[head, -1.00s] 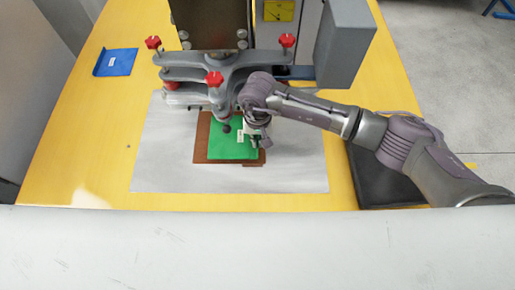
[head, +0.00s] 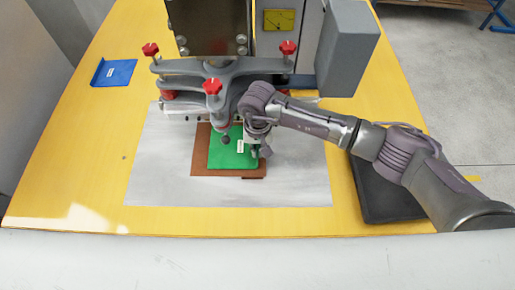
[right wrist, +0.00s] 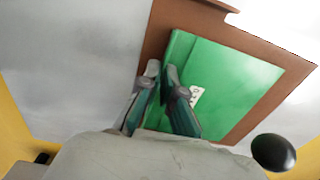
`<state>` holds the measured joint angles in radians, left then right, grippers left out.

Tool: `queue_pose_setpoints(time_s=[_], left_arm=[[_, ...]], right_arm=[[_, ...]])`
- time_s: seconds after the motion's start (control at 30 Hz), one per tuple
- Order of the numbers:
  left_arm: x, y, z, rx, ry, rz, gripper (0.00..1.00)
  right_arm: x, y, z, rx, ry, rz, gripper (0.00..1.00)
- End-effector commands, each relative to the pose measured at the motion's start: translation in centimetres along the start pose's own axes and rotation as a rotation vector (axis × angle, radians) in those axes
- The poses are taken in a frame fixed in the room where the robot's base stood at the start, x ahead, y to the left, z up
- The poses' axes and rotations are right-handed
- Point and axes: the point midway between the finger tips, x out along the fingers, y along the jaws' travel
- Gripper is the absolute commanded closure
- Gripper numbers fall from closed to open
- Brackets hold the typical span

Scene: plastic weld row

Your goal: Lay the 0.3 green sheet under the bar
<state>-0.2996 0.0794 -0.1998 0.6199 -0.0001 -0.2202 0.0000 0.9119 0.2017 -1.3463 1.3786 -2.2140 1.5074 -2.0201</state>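The green sheet (head: 226,160), with a small white label, lies flat on a brown sheet (head: 200,160) in the head view. Its far edge lies near the front of the grey clamp bar (head: 185,68) with red knobs; the bar hides what is behind. In the right wrist view the green sheet (right wrist: 240,80) has a raised lip along one edge. My right gripper (head: 257,152) is at the sheet's right edge. Its fingertips (right wrist: 162,70) stand close together on either side of the lip and appear shut on it. My left gripper is not in view.
A grey mat (head: 160,170) lies under the sheets on the yellow table (head: 60,150). A blue sheet (head: 113,73) lies at the far left. A dark pad (head: 385,195) is at the right, under my right arm. A grey box (head: 347,50) stands beside the press.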

Motion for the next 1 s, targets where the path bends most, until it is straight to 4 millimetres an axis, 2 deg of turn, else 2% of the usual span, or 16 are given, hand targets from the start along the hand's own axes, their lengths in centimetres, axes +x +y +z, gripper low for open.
queue_pose_setpoints(time_s=[1.0], left_arm=[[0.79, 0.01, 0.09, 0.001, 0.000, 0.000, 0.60]], right_arm=[[0.03, 0.03, 0.08, 0.000, 0.000, 0.000, 1.00]])
